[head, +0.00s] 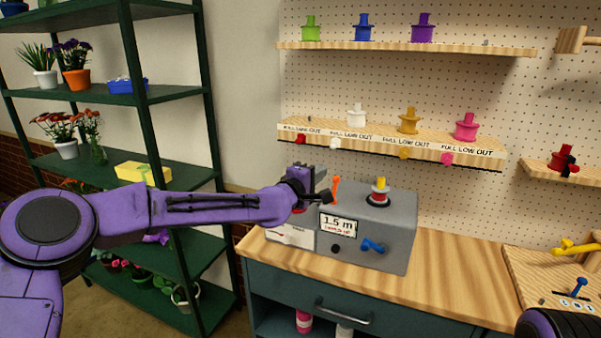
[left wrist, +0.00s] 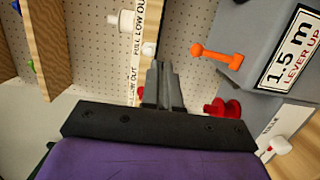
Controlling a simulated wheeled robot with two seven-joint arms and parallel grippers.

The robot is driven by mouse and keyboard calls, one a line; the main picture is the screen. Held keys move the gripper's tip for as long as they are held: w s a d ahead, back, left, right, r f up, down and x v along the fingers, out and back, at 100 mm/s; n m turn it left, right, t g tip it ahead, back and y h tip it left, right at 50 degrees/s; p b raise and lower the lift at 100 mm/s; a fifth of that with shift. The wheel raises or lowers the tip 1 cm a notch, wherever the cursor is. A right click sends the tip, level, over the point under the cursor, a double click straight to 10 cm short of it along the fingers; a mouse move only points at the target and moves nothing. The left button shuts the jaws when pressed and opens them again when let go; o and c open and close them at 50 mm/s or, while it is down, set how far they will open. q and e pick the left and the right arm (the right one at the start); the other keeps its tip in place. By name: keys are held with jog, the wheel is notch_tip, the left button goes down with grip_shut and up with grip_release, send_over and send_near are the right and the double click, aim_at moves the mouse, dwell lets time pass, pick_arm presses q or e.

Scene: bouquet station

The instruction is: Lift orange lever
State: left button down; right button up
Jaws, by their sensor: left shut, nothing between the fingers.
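The orange lever (head: 336,188) sticks up from the grey box (head: 390,240), left of the spool on top. In the left wrist view the orange lever (left wrist: 217,55) lies to the upper right of the fingers, its round knob toward them, with a visible gap. My left gripper (head: 318,172) is just left of the lever, above the box's left part. Its fingers (left wrist: 162,85) are shut and empty. The box carries a "1.5 m LEVER UP" sign (head: 338,224). My right gripper is out of view.
A yellow and red spool (head: 379,190) sits on the box, and a blue lever (head: 372,246) is on its front. A red knob (left wrist: 222,108) is close to the fingers in the left wrist view. Shelves with spools hang behind.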

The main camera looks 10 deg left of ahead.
pick_arm(q)
jog(key=s+a+r+b, duration=0.1)
jog(key=s+a+r, duration=0.1)
jog(key=s+r, duration=0.2)
jog(key=shift+v, duration=0.9)
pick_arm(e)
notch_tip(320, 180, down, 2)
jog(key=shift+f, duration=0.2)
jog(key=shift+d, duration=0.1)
